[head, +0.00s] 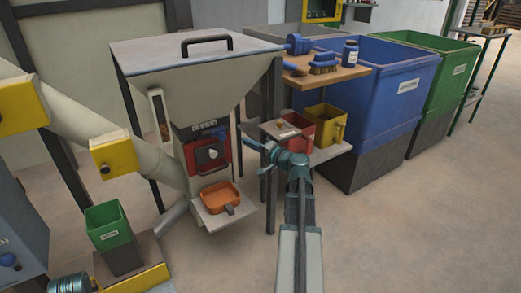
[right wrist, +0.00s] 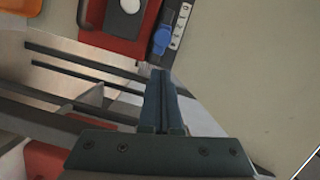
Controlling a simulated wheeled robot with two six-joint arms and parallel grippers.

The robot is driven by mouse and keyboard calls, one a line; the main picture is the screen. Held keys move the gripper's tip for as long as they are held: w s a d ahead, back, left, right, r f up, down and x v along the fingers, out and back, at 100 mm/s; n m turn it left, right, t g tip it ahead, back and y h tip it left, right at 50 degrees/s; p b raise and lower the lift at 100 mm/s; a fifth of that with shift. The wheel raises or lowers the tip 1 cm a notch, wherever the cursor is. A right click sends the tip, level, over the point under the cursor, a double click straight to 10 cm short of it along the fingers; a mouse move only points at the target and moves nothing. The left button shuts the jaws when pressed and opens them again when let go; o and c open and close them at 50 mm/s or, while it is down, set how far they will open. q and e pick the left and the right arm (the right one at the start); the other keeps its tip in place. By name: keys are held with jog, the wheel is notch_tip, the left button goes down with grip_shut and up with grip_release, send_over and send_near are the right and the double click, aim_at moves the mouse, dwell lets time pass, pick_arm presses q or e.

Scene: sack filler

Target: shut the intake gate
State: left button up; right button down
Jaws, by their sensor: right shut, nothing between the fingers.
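The hopper (head: 200,75) has a red gate panel (head: 190,158) with a dark and white knob on its front, below a small marked scale (head: 208,127). I cannot read a label naming the intake gate. In the right wrist view the red panel (right wrist: 113,43) shows at the top, with the white knob (right wrist: 130,5) partly cut off and a blue tab (right wrist: 162,40) beside the scale. My right gripper (head: 258,146) is shut and empty, to the right of the panel and apart from it. Its closed fingertips (right wrist: 161,72) point towards the blue tab.
An orange scoop (head: 218,197) sits on the tray below the panel. Dark hopper legs (head: 270,190) stand near my right gripper. A shelf with red (head: 288,148) and yellow (head: 326,132) bins is behind it. Blue (head: 395,90) and green bins stand right. The right foreground floor is clear.

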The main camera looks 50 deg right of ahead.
aim_at(219, 134)
pick_arm(q)
jog(key=shift+f, duration=0.2)
pick_arm(e)
jog(key=w, duration=0.7)
jog(key=shift+w+f, duration=0.2)
jog(key=shift+w, duration=0.15)
jog(key=w+a, duration=0.2)
jog(key=a, duration=0.6)
jog(key=shift+a, duration=0.35)
